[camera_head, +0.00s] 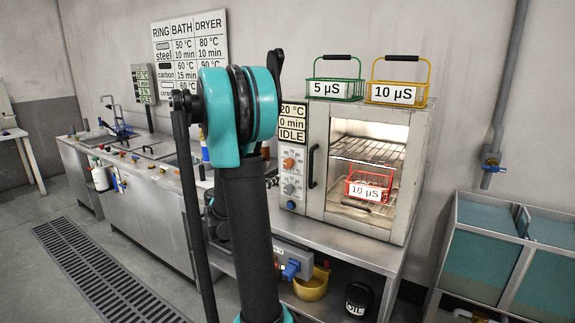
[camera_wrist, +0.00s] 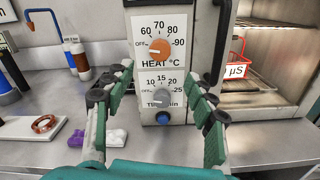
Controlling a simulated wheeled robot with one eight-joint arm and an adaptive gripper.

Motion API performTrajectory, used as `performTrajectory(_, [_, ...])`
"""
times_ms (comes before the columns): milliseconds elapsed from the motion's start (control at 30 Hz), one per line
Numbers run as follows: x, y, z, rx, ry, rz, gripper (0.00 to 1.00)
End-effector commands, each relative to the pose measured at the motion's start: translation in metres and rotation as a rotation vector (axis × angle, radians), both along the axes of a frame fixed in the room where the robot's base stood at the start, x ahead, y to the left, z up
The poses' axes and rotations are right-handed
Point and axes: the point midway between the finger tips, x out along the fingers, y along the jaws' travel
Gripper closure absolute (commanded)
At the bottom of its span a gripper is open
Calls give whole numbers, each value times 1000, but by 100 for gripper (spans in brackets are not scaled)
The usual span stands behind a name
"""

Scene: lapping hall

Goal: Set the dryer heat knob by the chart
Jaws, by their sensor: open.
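The orange heat knob (camera_wrist: 159,51) is on the dryer panel, with OFF, 60, 70, 80 and 90 around it; its pointer is too small to read surely. It also shows in the head view (camera_head: 288,163). My gripper (camera_wrist: 160,85) is open and empty, its fingers on either side of the panel's knobs in the picture. The grey timer knob (camera_wrist: 160,98) is below. The dryer display (camera_head: 292,123) reads 20 °C, 0 min, IDLE. The wall chart (camera_head: 190,50) lists steel dryer 80 °C, 10 min and carbon 90 °C; my arm hides its lower part.
A red basket (camera_head: 368,190) marked 10 µS is inside the dryer. Green (camera_head: 335,90) and yellow (camera_head: 400,92) baskets stand on top. A blue button (camera_wrist: 162,118) is below the timer. A copper ring (camera_wrist: 45,124) lies on a white pad at left. The dryer handle (camera_head: 312,166) sticks out beside the panel.

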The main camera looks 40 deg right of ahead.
Motion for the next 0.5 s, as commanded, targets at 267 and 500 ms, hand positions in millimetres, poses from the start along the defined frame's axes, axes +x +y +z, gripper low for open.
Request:
performTrajectory(267, [20,-54,0,2,-1,-5,44])
performTrajectory(500, [39,-95,0,2,-1,-3,44])
